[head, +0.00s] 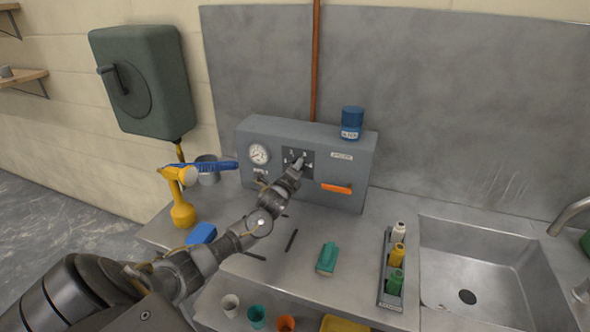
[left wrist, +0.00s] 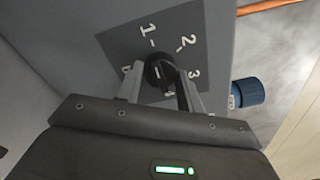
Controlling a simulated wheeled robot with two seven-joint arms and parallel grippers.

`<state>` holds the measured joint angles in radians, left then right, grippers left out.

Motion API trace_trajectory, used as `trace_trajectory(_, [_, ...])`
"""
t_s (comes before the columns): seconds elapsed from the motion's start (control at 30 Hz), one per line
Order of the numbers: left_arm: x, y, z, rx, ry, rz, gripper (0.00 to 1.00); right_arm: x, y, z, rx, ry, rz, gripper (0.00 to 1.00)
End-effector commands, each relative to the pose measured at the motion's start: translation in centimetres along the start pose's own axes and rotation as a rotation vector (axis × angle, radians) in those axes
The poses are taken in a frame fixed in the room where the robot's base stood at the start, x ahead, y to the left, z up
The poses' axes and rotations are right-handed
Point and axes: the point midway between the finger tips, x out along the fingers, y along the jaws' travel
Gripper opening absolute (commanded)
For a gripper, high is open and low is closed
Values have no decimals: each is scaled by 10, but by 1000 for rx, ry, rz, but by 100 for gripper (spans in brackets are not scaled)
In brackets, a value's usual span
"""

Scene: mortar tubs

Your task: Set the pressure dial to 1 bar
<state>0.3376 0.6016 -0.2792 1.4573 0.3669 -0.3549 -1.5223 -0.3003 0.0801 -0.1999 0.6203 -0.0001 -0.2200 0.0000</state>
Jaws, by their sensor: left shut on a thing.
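The pressure dial is a black knob (left wrist: 160,70) on a dark square plate (left wrist: 140,42) marked 1, 2, 3 and a further, partly hidden mark at the left. The plate also shows in the head view (head: 288,154), on the front of a grey box (head: 345,152). My left gripper (head: 297,167) reaches the plate, and in the left wrist view its fingers (left wrist: 163,82) are shut on the knob, one on each side. I cannot tell for sure which number the knob points to. My right gripper is not in view.
A round gauge (head: 259,154) sits left of the dial, an orange handle (head: 337,188) to its right. A blue jar (head: 352,122) stands on the box. A teal block (head: 327,258), a bottle rack (head: 384,292) and a sink (head: 480,262) lie to the right on the counter.

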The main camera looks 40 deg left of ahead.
Motion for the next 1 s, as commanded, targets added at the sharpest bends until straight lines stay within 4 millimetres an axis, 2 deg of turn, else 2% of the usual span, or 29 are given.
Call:
trace_trajectory(0.4, [0,0,1,-9,-2,0,14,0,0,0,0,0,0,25])
trace_trajectory(0.43, [0,0,1,-9,-2,0,38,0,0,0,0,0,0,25])
trace_trajectory(0.6, [0,0,1,-8,-1,0,59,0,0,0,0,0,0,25])
trace_trajectory(0.87, [-1,0,0,-7,0,0,59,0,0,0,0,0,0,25])
trace_trajectory(1.0, [-11,1,-1,-7,1,-1,59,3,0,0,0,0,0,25])
